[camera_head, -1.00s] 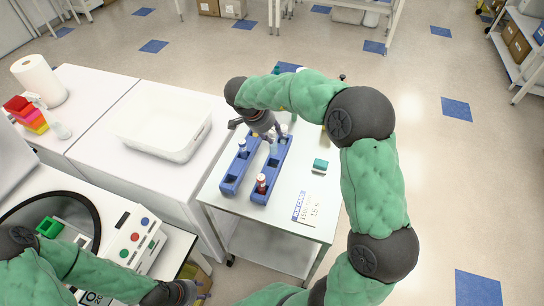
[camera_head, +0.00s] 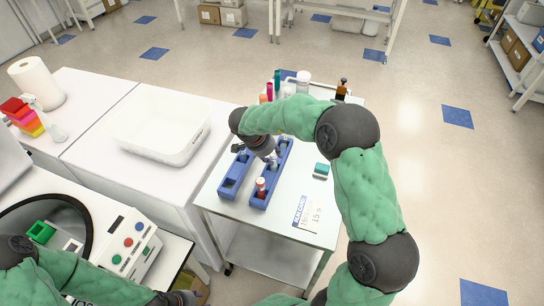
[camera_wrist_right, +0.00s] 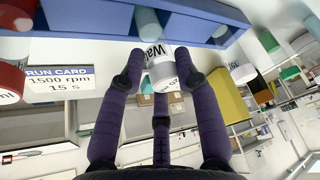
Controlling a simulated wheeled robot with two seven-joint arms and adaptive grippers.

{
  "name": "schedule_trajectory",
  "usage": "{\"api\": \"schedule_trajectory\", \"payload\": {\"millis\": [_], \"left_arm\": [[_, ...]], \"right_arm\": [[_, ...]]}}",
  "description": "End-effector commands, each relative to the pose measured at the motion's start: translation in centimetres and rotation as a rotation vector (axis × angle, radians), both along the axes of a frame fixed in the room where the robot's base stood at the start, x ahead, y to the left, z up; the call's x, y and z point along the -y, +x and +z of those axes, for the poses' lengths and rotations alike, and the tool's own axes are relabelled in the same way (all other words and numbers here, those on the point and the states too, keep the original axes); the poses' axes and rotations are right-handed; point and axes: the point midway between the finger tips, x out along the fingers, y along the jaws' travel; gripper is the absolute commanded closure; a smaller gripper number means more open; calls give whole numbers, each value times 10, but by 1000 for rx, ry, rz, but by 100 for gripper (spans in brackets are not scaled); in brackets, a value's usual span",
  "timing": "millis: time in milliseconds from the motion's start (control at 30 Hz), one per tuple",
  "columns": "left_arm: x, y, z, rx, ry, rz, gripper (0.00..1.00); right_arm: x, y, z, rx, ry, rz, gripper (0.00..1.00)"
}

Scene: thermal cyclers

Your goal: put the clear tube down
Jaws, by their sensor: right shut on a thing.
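My right gripper (camera_head: 272,155) is over the right-hand blue rack (camera_head: 258,199) on the cart. In the right wrist view, my right gripper (camera_wrist_right: 158,75) is shut on the clear tube (camera_wrist_right: 149,22), which has a white cap and a label starting "Wa". The tube's pale lower end overlaps the blue rack (camera_wrist_right: 90,15); I cannot tell how far it is in a slot. In the head view the gripper mostly hides the tube. My left gripper (camera_head: 183,298) is at the bottom edge, partly cut off, its fingers unclear.
A red-capped tube (camera_head: 261,184) stands in the rack's near end. A second blue rack (camera_head: 228,187) is left of it. A teal block (camera_head: 321,170) and a run card (camera_head: 305,213) lie to the right. Several bottles (camera_head: 303,78) stand at the cart's back.

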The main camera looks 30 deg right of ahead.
Motion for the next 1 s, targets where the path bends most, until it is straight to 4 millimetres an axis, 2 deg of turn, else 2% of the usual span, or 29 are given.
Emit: {"api": "schedule_trajectory", "payload": {"millis": [200, 233, 300, 733, 1000], "left_arm": [[0, 0, 4, 0, 0, 0, 60], [0, 0, 3, 0, 0, 0, 60], [0, 0, 3, 0, 0, 0, 60], [0, 0, 0, 0, 0, 0, 60], [0, 0, 19, 0, 0, 0, 60]], "right_arm": [[0, 0, 0, -1, 0, 0, 92], [0, 0, 0, 0, 0, -1, 62], [0, 0, -1, 0, 0, -1, 43], [-1, 0, 2, 1, 0, 0, 43], [-20, -1, 47, 3, -1, 1, 43]]}}
